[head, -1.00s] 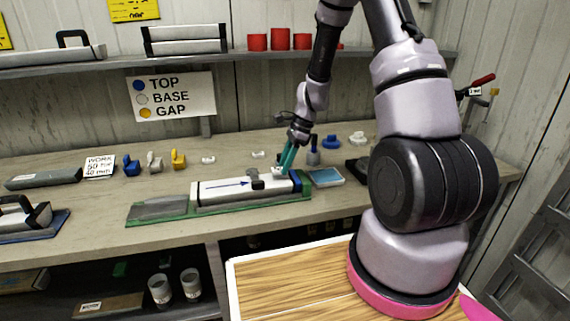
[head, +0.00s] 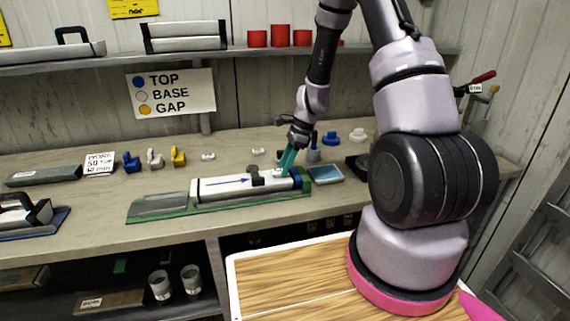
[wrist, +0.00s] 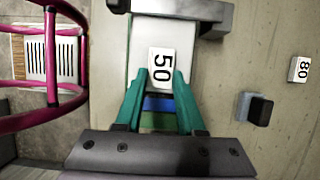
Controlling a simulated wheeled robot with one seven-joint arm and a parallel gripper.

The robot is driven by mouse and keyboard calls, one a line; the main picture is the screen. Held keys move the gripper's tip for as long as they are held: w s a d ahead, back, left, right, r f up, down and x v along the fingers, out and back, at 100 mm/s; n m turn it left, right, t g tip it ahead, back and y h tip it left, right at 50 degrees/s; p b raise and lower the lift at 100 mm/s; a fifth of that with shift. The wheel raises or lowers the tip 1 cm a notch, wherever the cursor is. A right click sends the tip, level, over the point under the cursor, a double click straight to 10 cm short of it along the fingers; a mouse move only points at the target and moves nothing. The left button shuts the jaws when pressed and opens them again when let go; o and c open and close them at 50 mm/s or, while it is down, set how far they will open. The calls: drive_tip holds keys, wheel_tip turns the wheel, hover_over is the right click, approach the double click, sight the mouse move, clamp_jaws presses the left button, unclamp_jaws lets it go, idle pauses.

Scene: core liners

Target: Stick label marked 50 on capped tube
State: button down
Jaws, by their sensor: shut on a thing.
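The capped tube (head: 215,189) is white with a blue arrow and lies in a green tray (head: 165,215) on the bench. Its right end has a blue cap (head: 297,178), which shows as a blue band (wrist: 158,104) in the wrist view. My gripper (head: 283,173) has teal fingers and is at the tube's right part, near the cap. In the wrist view my gripper (wrist: 155,75) is shut on a white label marked 50 (wrist: 161,67), which lies over the tube's white surface. I cannot tell whether the label touches the tube.
A label marked 80 (wrist: 300,69) and a dark-topped piece (wrist: 255,108) lie on the bench. A blue-topped pad (head: 326,175) is right of the tray. Blue, white and yellow pieces stand at the back left.

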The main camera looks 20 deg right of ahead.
drive_tip(key=shift+f, duration=0.15)
drive_tip(key=shift+c, duration=2.2)
unclamp_jaws()
drive_tip(key=shift+o, duration=0.4)
drive_tip(key=o, duration=0.4)
drive_tip(key=shift+c, duration=0.2)
drive_tip(key=shift+r, duration=3.5)
drive_tip(key=shift+r, duration=0.15)
